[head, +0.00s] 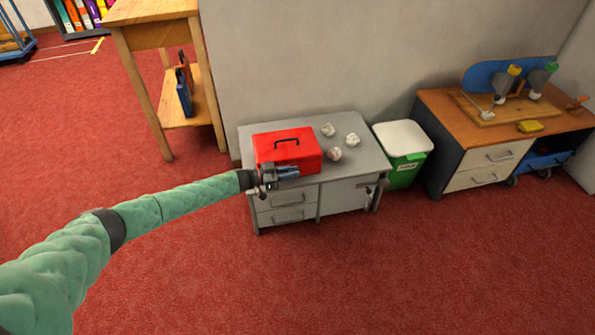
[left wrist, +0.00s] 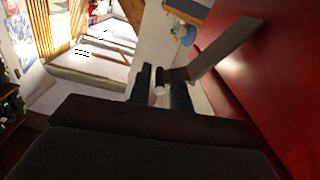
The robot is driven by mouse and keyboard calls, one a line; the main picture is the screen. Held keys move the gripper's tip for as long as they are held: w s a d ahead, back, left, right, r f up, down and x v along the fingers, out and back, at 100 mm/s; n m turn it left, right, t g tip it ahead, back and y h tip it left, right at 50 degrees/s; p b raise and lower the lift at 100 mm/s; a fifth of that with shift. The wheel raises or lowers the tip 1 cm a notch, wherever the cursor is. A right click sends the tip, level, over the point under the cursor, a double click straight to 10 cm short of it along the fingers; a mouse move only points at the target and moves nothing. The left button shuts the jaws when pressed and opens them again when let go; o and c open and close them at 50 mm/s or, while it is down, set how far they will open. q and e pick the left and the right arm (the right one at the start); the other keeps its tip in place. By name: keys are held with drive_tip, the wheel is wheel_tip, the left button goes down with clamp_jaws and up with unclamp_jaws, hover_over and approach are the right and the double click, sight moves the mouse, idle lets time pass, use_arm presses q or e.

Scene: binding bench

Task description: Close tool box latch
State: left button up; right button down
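The red tool box (head: 287,148), with a dark handle on its lid, sits on a grey cabinet. Its red wall (left wrist: 275,70) fills the right of the left wrist view. A grey latch flap (left wrist: 230,50) sticks out from that wall, its near end close to my fingertips. My left gripper (head: 290,172) is at the front of the box, low on its face; in the left wrist view its two dark fingers (left wrist: 162,92) stand apart with a gap between them. Whether the fingers touch the latch I cannot tell. My right gripper is not in view.
Several crumpled white balls (head: 335,154) lie on the cabinet top (head: 375,160) right of the box. A green bin with a white lid (head: 404,137) stands beside the cabinet. A wooden bench (head: 440,105) is farther right. Red floor in front is clear.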

use_arm(q)
drive_tip(key=shift+v, duration=2.4)
